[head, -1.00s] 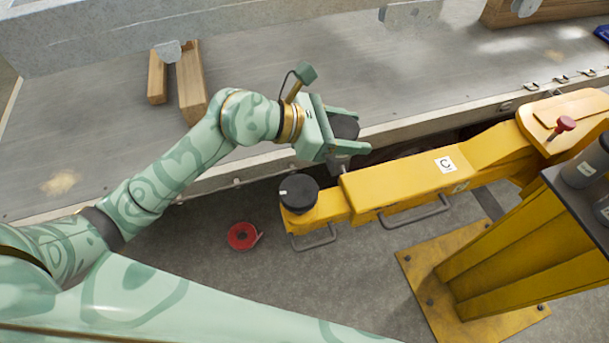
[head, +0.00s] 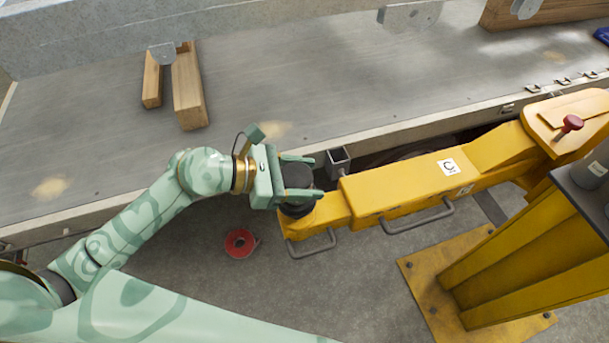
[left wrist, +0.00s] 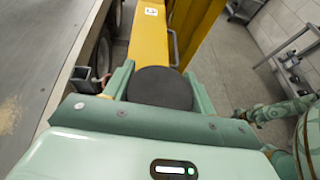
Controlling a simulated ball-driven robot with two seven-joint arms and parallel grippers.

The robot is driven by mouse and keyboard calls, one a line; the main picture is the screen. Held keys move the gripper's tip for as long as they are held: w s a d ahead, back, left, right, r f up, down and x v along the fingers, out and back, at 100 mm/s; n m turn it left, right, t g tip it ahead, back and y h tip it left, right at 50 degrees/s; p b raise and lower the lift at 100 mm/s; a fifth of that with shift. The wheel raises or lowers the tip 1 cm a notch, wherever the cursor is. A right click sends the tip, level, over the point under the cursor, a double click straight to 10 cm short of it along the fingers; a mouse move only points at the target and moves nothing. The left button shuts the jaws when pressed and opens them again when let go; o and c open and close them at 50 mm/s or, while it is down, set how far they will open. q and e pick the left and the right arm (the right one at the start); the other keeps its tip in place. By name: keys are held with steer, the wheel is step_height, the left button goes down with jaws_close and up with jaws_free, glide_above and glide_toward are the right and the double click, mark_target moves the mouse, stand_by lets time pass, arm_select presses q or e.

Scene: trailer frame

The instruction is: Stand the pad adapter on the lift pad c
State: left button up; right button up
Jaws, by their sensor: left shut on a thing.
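The pad adapter (head: 298,176) is a dark round piece between the fingers of my left gripper (head: 301,177). My left gripper is shut on it, and its flat dark top shows in the left wrist view (left wrist: 160,88). It is right above lift pad c (head: 297,211), the dark round pad at the near end of the yellow lift arm marked C (head: 385,193). The adapter and gripper hide most of the pad. I cannot tell whether adapter and pad touch. Part of my right arm shows small in the left wrist view, with its gripper (left wrist: 243,114) too small to read.
A square metal tube end (head: 339,160) on the trailer edge is close beyond the gripper. A red ring-shaped item (head: 240,242) lies on the floor. The yellow lift post (head: 510,250) stands at right.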

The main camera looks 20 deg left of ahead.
arm_select(q)
steer(key=o, duration=1.3)
steer(key=shift+f, duration=0.1)
steer(key=shift+o, duration=0.2)
steer(key=shift+r, duration=0.2)
steer(key=v, duration=1.2)
steer(key=shift+s+f, duration=0.1)
steer(key=shift+f, duration=0.05)
